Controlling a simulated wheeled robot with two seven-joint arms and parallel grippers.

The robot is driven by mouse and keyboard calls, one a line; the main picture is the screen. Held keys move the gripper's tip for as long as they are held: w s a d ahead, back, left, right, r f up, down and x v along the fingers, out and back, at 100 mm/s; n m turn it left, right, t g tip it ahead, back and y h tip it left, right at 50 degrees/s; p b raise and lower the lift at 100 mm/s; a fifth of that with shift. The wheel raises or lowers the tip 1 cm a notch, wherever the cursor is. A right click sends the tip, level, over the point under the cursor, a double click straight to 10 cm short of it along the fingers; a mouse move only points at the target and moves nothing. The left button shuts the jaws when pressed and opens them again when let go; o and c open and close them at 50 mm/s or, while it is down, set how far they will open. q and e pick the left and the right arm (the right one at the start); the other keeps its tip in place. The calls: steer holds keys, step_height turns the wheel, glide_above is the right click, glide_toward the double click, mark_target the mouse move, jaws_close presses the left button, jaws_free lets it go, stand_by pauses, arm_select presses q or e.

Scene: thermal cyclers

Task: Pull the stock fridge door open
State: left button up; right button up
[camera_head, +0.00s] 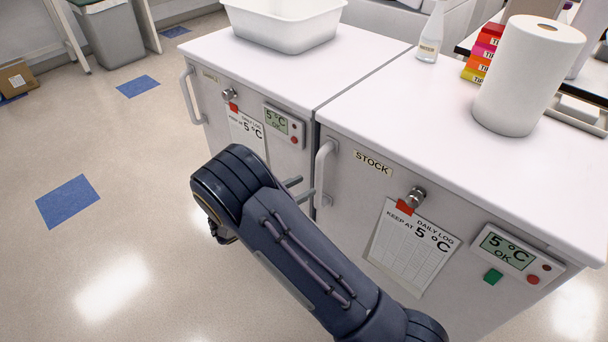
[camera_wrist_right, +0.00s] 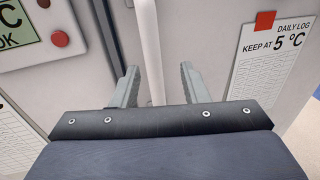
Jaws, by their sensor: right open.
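The stock fridge (camera_head: 350,215) is the white cabinet at the right in the head view, marked by a STOCK label (camera_head: 373,162). Its door is shut. Its pale vertical handle (camera_head: 324,165) is at the door's left edge. My right gripper (camera_head: 302,190) is at this handle, its two fingers apart. In the right wrist view the handle (camera_wrist_right: 149,45) runs down between the open fingers of the gripper (camera_wrist_right: 158,85); I cannot tell whether either finger touches it. My forearm hides part of the door. My left gripper is not in view.
A second fridge (camera_head: 215,115) stands directly left, with its own handle (camera_head: 189,95). On top are a white tub (camera_head: 285,28), a bottle (camera_head: 430,35) and a paper roll (camera_head: 528,75). The floor in front, at left, is clear.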

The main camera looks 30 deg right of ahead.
mark_target(316, 177)
steer(key=d, duration=0.2)
steer(key=w+d, duration=0.1)
steer(key=d, duration=0.1)
steer(key=w+d, duration=0.1)
steer(key=d, duration=0.2)
steer(key=shift+w+f, duration=0.15)
steer(key=shift+c, duration=0.3)
jaws_close()
